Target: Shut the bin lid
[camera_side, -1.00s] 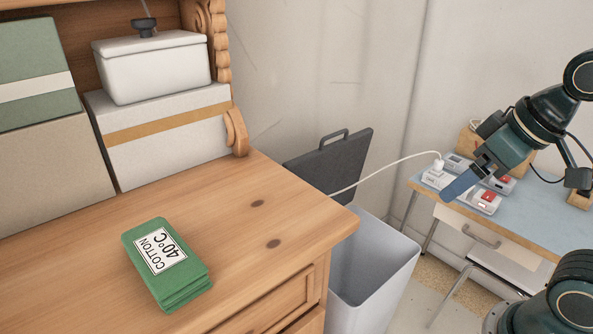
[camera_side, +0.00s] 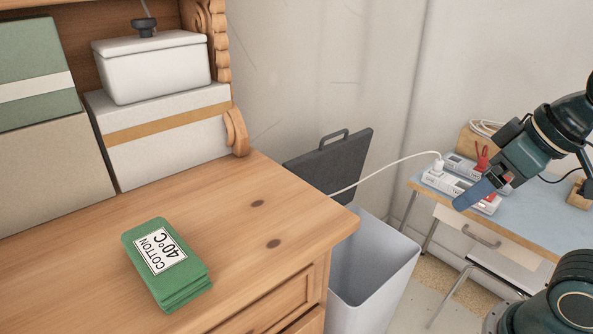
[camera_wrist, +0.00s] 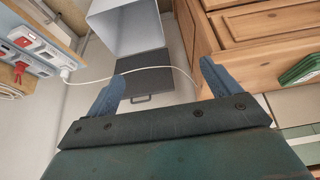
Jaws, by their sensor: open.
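The bin (camera_side: 377,267) is a pale grey open-topped box on the floor beside the wooden dresser. Its dark grey lid (camera_side: 335,165) stands raised at the back, leaning near the wall, with a loop handle (camera_side: 333,137) at its top edge. In the wrist view the bin (camera_wrist: 125,25) is at the top, with the lid (camera_wrist: 146,75) and its handle below it, seen between my fingers. My gripper (camera_side: 470,195) is at the right, well apart from the lid and empty. Its two blue fingers are spread apart in the wrist view (camera_wrist: 160,85).
The wooden dresser (camera_side: 300,215) fills the left, holding a green cloth stack (camera_side: 165,262) and boxes. A blue-topped table (camera_side: 540,225) with power strips stands at right, below my gripper. A white cable (camera_side: 385,172) runs from a strip across the front of the lid.

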